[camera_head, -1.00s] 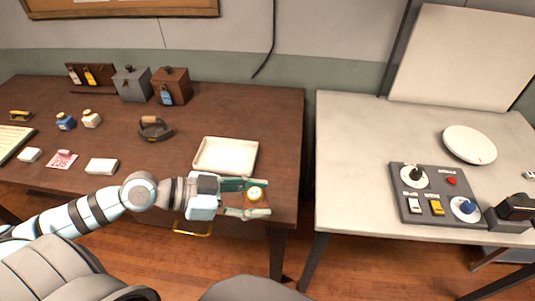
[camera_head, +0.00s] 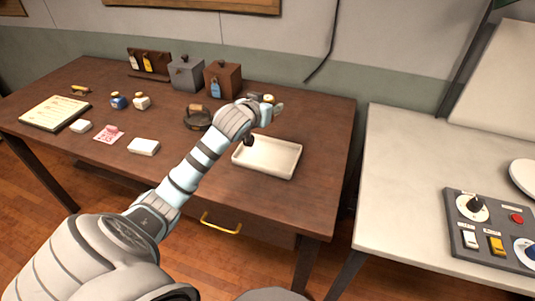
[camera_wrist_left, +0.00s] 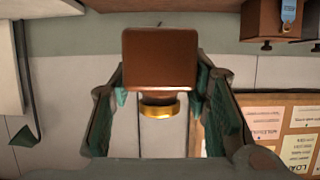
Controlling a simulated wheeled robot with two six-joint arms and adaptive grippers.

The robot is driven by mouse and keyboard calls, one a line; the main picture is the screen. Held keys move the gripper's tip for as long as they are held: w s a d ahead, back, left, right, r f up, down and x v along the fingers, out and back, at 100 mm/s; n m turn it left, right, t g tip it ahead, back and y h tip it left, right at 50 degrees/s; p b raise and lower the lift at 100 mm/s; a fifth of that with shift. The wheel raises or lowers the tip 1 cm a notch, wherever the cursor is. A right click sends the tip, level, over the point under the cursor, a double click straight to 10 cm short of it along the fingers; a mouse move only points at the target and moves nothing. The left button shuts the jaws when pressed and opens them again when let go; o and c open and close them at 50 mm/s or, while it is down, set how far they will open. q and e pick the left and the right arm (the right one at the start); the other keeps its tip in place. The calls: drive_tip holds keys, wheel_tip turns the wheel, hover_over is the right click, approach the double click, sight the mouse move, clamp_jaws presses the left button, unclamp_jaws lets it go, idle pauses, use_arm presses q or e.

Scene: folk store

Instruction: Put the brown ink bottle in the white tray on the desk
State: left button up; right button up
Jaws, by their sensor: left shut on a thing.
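The white tray (camera_head: 266,157) lies on the brown desk near its right end and looks empty. My left gripper (camera_head: 273,104) is beyond the tray's far side, apart from it, with my arm crossing the desk in front. In the left wrist view, my left gripper (camera_wrist_left: 160,100) is shut on the brown ink bottle (camera_wrist_left: 160,58), which has a gold cap (camera_wrist_left: 160,111). In the head view only a bit of the bottle (camera_head: 268,98) shows behind my wrist. My right gripper is not in view.
A brown box (camera_head: 222,80) and a grey box (camera_head: 186,74) stand left of my gripper at the back. A stamp-like dark holder (camera_head: 197,118) sits left of the tray. Small bottles, papers and a ledger (camera_head: 54,113) lie at left. A white table (camera_head: 410,190) stands at right.

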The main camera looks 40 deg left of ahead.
use_arm(q)
wheel_tip(320, 180, down, 16)
drive_tip(key=b, duration=0.3)
drive_tip(key=shift+f, duration=0.15)
drive_tip(key=o, duration=1.3)
drive_tip(key=shift+c, duration=0.2)
drive_tip(key=p+v, duration=0.2)
drive_tip(key=v, duration=0.9)
drive_tip(key=shift+s+r+p, duration=0.2)
drive_tip(key=shift+r+p, duration=0.05)
drive_tip(key=shift+p, duration=0.15)
drive_tip(key=shift+s+d+r, duration=0.1)
drive_tip(key=shift+s, duration=0.3)
drive_tip(key=shift+w, duration=0.1)
